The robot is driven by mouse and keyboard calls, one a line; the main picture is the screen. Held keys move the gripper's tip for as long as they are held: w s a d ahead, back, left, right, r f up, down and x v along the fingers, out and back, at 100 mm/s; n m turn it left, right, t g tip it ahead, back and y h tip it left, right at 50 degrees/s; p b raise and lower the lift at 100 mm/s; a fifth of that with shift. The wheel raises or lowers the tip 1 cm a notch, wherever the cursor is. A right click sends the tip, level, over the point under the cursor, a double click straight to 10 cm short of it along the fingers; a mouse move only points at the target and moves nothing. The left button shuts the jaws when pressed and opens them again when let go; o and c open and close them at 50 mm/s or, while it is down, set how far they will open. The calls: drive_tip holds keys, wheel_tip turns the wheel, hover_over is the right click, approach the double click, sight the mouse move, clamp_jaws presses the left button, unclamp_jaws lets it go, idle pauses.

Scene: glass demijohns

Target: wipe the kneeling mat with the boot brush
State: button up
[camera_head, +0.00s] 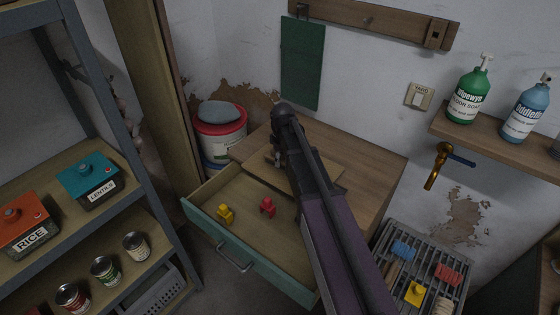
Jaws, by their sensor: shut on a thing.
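My gripper (277,160) is low over the left part of the wooden top, beside the open drawer. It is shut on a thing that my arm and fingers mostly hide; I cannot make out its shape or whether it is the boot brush. A flat tan piece (326,172) lies on the wooden top under and beside my gripper, partly covered by my arm. A flat dark green piece (303,65) hangs on the wall from the wooden rail. I cannot tell for sure which of these two is the kneeling mat.
The open drawer (232,255) holds a yellow figure (225,214) and a red figure (267,207). A lidded bucket (220,132) stands behind. A slatted rack (438,248) with small coloured things is at right. A shelf (515,138) bears bottles; tins stand at left.

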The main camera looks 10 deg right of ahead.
drive_tip(key=shift+w+d, duration=0.1)
idle(0.3)
drive_tip(key=shift+w+d+f, duration=0.1)
drive_tip(key=shift+w+d, duration=1.05)
drive_tip(key=shift+d, duration=0.05)
drive_tip(key=shift+w+d, duration=0.1)
drive_tip(key=shift+w+d, duration=1.2)
drive_tip(key=shift+s, duration=0.1)
drive_tip(key=shift+s+d, duration=0.15)
drive_tip(key=shift+s, duration=0.05)
drive_tip(key=shift+c, duration=0.5)
drive_tip(key=shift+s, duration=0.1)
drive_tip(key=shift+s+a, duration=1.1)
drive_tip(key=shift+a, duration=0.15)
